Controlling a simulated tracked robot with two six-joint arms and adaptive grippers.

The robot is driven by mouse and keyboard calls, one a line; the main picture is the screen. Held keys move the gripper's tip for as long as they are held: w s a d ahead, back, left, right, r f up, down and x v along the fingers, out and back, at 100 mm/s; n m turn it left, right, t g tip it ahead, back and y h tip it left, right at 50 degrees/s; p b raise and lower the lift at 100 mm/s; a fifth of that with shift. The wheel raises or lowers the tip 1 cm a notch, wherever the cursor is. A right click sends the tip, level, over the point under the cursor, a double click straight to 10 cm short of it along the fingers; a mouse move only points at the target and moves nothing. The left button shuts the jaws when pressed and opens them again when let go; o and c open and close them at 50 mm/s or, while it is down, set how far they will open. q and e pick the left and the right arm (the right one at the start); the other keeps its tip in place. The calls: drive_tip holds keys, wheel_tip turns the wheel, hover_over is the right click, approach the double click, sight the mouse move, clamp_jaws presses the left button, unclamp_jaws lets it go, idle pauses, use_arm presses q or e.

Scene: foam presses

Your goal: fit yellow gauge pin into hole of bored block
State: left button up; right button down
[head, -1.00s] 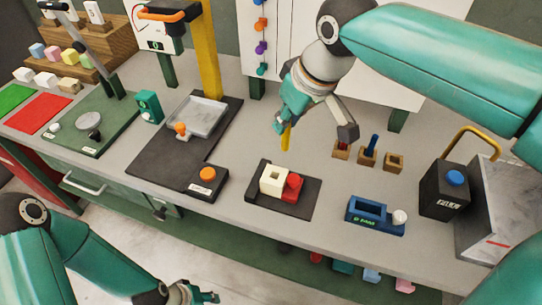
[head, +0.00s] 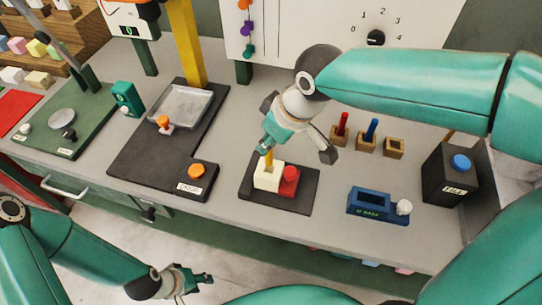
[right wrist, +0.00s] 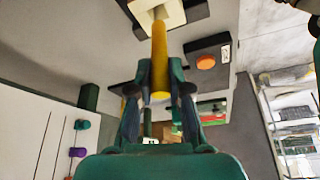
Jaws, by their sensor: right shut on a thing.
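The yellow gauge pin (head: 268,160) is upright in my right gripper (head: 267,147), which is shut on its upper part. The pin's lower end is over the top of the cream bored block (head: 266,178). In the right wrist view the pin (right wrist: 159,60) runs between the fingers (right wrist: 160,80) towards the block (right wrist: 146,14). The pin covers the hole there, so I cannot tell whether its tip is inside. My left gripper (head: 190,283) is low at the front, away from the bench top, with nothing visible in it; its finger opening is unclear.
The block sits on a dark plate (head: 300,200) beside a red clamp part (head: 288,183). Wooden holders with red (head: 342,124) and blue (head: 372,130) pins stand behind right. A blue fixture (head: 370,204) and a black box (head: 450,176) are to the right. An orange button (head: 196,171) is left.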

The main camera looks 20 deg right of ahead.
sight(270, 165)
drive_tip(key=shift+f, duration=2.8)
drive_tip(key=shift+f, duration=0.1)
drive_tip(key=c, duration=1.1)
unclamp_jaws()
drive_tip(key=shift+s, duration=0.1)
drive_tip(key=v, duration=1.2)
